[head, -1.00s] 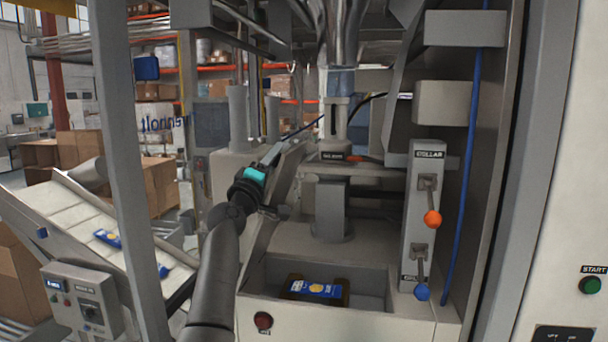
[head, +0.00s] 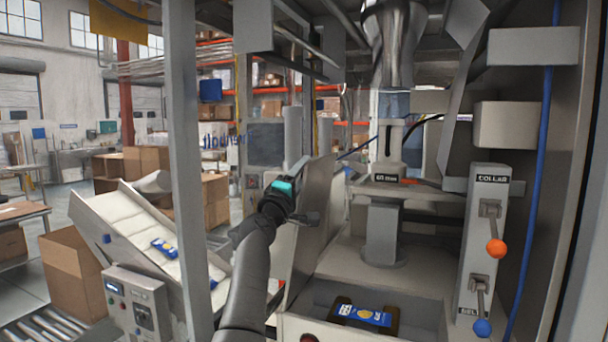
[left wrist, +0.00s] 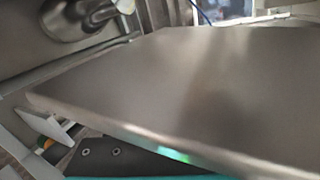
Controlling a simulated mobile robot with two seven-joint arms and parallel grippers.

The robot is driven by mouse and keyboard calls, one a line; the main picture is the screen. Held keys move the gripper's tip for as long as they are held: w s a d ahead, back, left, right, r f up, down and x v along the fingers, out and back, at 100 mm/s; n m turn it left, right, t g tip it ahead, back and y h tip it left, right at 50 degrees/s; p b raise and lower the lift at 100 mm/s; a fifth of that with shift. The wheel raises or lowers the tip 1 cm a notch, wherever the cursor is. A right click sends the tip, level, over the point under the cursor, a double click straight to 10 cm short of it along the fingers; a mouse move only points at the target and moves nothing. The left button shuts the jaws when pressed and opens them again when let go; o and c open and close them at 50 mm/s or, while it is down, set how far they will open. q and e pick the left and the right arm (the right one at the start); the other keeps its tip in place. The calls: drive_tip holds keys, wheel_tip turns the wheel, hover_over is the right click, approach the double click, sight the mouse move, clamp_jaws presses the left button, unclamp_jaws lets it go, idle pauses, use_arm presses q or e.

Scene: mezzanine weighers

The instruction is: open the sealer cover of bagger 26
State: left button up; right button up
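The sealer cover appears to be the flat grey panel (head: 312,225) standing steeply at the left side of the bagger's opening in the head view. My left gripper (head: 298,168) is up against the panel's upper left side. Its fingertips are mostly hidden, so I cannot tell whether they grip the edge. In the left wrist view a broad grey plate (left wrist: 180,85), probably the same panel, fills most of the picture, very close to a pale finger part (left wrist: 48,125). My right gripper is not in view. I cannot read a bagger number.
A post with an orange-knobbed lever (head: 496,249) and a blue-knobbed lever (head: 482,327) stands right of the opening. A blue bag (head: 362,315) lies in the front tray. A grey upright (head: 185,150) and a sloped conveyor (head: 125,225) stand left of my arm.

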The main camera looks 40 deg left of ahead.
use_arm(q)
drive_tip(key=o, duration=0.4)
drive_tip(key=shift+c, duration=0.2)
drive_tip(key=shift+f, duration=0.1)
drive_tip(key=shift+s+d+f, duration=0.1)
drive_tip(key=shift+s, duration=0.05)
drive_tip(key=b+v, duration=0.2)
drive_tip(key=v, duration=1.3)
